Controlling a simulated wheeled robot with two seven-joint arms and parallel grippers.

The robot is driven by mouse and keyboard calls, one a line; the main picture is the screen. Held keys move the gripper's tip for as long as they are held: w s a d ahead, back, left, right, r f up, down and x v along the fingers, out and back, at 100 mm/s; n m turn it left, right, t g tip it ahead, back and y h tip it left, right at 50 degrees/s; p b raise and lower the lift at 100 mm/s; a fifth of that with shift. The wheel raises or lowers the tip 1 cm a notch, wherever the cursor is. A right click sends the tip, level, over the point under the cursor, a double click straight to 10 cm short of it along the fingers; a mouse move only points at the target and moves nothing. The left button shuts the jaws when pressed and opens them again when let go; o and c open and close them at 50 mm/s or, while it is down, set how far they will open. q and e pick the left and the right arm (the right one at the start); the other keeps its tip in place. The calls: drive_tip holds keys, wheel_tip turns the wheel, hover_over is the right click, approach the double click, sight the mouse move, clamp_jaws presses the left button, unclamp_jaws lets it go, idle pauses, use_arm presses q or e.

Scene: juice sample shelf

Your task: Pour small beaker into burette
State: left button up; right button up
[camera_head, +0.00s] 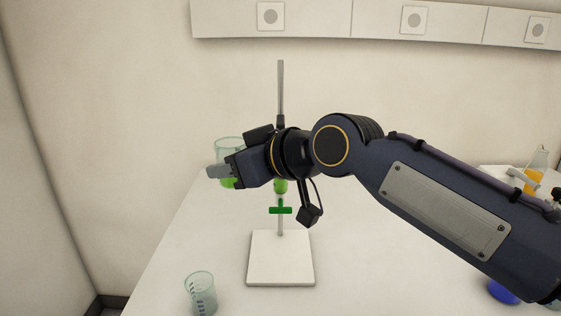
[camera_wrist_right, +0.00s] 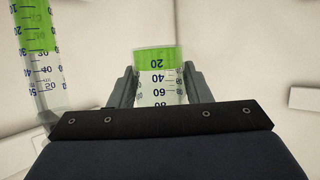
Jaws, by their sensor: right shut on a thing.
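My right gripper (camera_head: 219,171) is shut on the small beaker (camera_head: 229,146), a clear cup with green liquid in its lower part. The beaker also shows between the fingers in the right wrist view (camera_wrist_right: 157,80), with its printed numbers upside down there. The burette (camera_head: 280,186) stands behind my right wrist, which hides most of it; its green stopcock (camera_head: 280,210) shows below. In the wrist view a graduated tube with green liquid, apparently the burette (camera_wrist_right: 38,60), is at the left, apart from the beaker. My left gripper is out of view.
The burette's stand has a white base plate (camera_head: 280,272) and a grey rod (camera_head: 280,88). An empty-looking glass beaker (camera_head: 200,294) stands at the table's front left. A flask with orange liquid (camera_head: 534,178) is at the far right, and a blue item (camera_head: 503,292) is partly hidden under my arm.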

drive_tip(key=s+a+r+p, duration=0.2)
drive_tip(key=a+r+p, duration=0.1)
drive_tip(key=shift+s+p, duration=0.3)
idle(2.6)
